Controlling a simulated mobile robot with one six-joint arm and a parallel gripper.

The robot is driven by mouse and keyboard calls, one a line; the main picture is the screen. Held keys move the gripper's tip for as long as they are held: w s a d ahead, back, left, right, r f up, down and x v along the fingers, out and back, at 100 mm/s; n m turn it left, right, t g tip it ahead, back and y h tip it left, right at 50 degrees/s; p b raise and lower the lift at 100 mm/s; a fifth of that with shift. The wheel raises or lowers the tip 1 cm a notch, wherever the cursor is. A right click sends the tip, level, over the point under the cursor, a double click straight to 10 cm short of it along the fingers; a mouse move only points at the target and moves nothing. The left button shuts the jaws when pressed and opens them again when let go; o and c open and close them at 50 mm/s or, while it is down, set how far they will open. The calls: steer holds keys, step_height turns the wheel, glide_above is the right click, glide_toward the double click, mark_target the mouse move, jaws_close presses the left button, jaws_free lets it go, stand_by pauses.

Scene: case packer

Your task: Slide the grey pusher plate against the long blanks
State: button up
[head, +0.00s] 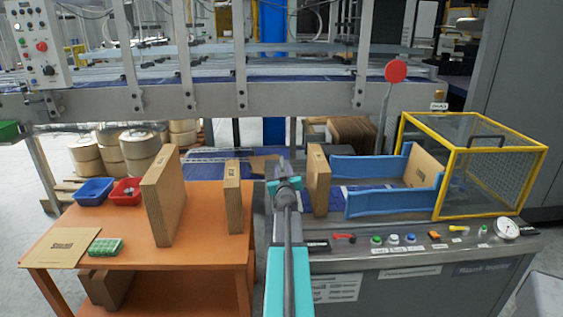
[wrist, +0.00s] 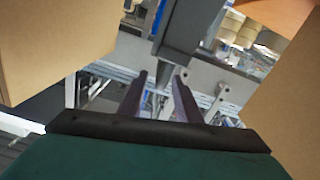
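My gripper (head: 283,167) is at the end of my teal arm, in the middle of the head view. In the wrist view its two dark fingers (wrist: 160,82) stand apart with nothing between them; it is open. A stack of upright cardboard blanks (head: 319,180) stands on the machine bed just right of my gripper. A narrow stack (head: 233,198) and a taller, wider stack (head: 164,196) stand on the table to the left. Cardboard faces fill the left and right sides of the wrist view.
Blue side guides (head: 391,202) and a yellow-framed cage (head: 490,165) are right of the blanks on the bed. The orange table (head: 165,267) holds blue (head: 94,191) and red (head: 125,192) bins. A red-topped lever (head: 395,72) stands behind the bed.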

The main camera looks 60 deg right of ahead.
mark_target(282, 158)
steer(key=shift+x, duration=4.15)
jaws_close()
